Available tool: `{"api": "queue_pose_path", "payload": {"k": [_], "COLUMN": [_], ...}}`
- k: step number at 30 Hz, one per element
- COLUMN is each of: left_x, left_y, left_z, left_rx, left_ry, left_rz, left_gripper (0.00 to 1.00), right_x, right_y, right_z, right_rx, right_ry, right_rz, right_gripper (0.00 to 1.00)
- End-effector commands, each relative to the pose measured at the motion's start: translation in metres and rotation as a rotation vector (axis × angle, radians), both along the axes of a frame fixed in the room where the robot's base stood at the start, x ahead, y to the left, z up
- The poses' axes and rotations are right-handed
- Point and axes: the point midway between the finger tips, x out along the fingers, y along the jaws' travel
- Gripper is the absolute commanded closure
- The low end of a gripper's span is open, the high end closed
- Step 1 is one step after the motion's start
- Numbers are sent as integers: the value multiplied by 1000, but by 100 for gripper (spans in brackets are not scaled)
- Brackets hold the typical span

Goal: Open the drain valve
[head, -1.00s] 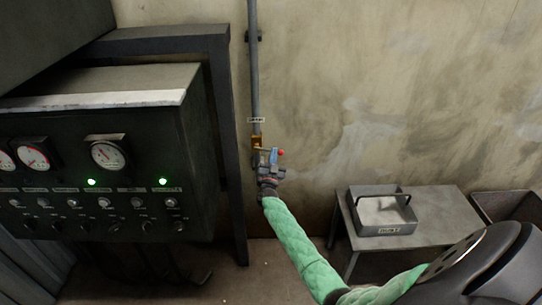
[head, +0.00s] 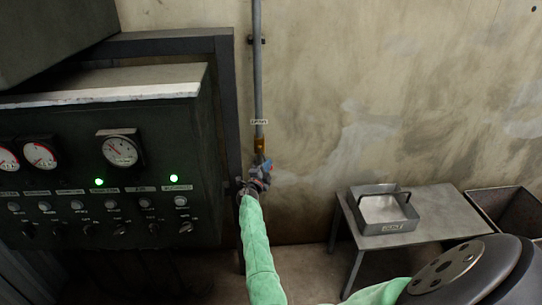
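The drain valve has a brass body (head: 260,145) on a thin grey vertical pipe (head: 258,80) against the wall, under a small white label (head: 259,122). My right gripper (head: 263,170) is at the valve, just below the brass body, with its green-sleeved arm reaching up from below. A small blue part (head: 266,167) shows at the fingers; I cannot tell whether it is the valve handle or part of the gripper. The fingers are too small and overlapped to show whether they are closed on the handle. My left gripper is not in view.
A dark control panel (head: 70,180) with gauges and green lights stands left of the pipe, with a dark frame post (head: 228,120) close to the gripper. A low table (head: 438,215) at right bears a grey tray (head: 384,227). A dark bin (head: 508,212) stands beyond.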

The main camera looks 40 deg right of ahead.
Motion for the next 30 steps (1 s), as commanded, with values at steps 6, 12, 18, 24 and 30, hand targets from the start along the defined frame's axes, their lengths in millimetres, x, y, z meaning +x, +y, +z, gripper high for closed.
{"api": "queue_pose_path", "payload": {"k": [6,12,18,24,30], "left_x": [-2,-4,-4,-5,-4], "left_y": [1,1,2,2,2], "left_z": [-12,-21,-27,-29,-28], "left_rx": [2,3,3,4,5], "left_ry": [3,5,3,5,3], "left_rz": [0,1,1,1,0], "left_gripper": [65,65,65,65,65], "right_x": [7,10,13,14,14], "right_y": [4,9,14,15,16], "right_z": [-3,-7,-7,-8,-7], "right_rx": [153,234,232,230,229], "right_ry": [-93,-142,-141,-141,-140], "right_rz": [1,1,1,1,1], "right_gripper": [100,100,100,100,100]}}
